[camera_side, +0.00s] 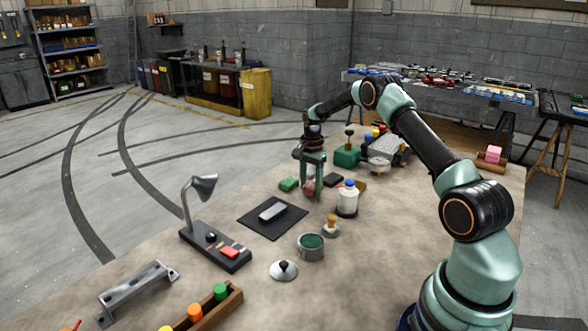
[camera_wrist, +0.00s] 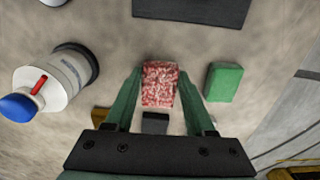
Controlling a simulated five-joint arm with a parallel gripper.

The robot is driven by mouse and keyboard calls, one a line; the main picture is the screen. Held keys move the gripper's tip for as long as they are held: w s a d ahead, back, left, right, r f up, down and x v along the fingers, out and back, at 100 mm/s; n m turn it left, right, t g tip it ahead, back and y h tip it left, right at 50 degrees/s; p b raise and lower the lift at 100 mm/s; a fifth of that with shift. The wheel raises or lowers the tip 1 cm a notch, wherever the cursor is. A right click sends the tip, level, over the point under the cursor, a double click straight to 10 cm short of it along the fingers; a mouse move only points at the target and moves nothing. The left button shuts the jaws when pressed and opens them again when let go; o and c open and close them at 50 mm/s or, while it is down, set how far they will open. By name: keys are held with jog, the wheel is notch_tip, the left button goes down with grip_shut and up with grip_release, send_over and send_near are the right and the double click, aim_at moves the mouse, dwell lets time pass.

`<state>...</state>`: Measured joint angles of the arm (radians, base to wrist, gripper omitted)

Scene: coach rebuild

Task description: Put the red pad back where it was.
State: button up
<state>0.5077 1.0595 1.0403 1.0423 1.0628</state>
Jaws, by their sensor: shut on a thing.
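The red pad (camera_wrist: 159,78) is a speckled red-and-white block. My gripper (camera_wrist: 160,88) has a green finger on each side of it and is shut on it. In the side view my gripper (camera_side: 313,178) points down at the middle of the table, with the red pad (camera_side: 309,188) low between its fingers. The pad is at or just above the tabletop; I cannot tell whether it touches. A green pad (camera_side: 289,184) lies to its left and a dark pad (camera_side: 331,180) to its right. In the wrist view the green pad (camera_wrist: 223,83) is right and the dark pad (camera_wrist: 155,123) is partly hidden by my gripper.
A white bottle with a blue cap (camera_side: 347,198) stands close on the right. A black mat (camera_side: 255,222) with a grey block lies in front.

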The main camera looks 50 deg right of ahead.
jog(key=shift+f, duration=0.9)
jog(key=shift+f, duration=0.15)
jog(key=o, duration=1.2)
